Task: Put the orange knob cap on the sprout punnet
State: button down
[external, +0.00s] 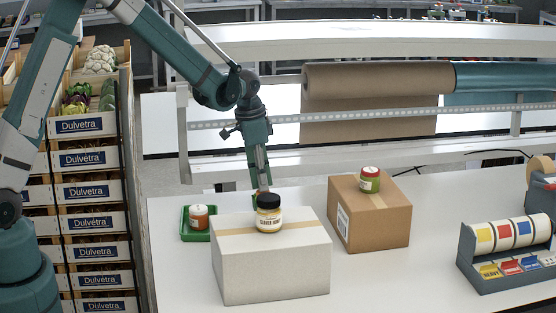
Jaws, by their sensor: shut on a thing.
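My gripper (263,182) points down just behind the black-lidded jar (269,221) on the white box (270,262). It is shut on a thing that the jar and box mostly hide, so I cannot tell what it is. A bit of green and yellow (255,199) shows beside the fingertips. I cannot make out the orange knob cap or the sprout punnet for certain. A green tray (186,234) left of the white box holds a small orange jar (199,218) with a white label.
A brown carton (372,224) with a red-and-green jar (370,180) on it stands right of the white box. A label dispenser (508,250) is at the right. Stacked crates (92,190) stand at the left. A kraft paper roll (375,85) hangs behind. Table is clear front right.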

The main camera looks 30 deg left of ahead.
jog(key=shift+f, duration=0.15)
jog(key=c, duration=2.5)
grip_release()
jog(key=shift+o, duration=0.2)
notch_tip(320, 180, up, 12)
jog(key=s+a, duration=0.1)
jog(key=shift+s+a, duration=0.15)
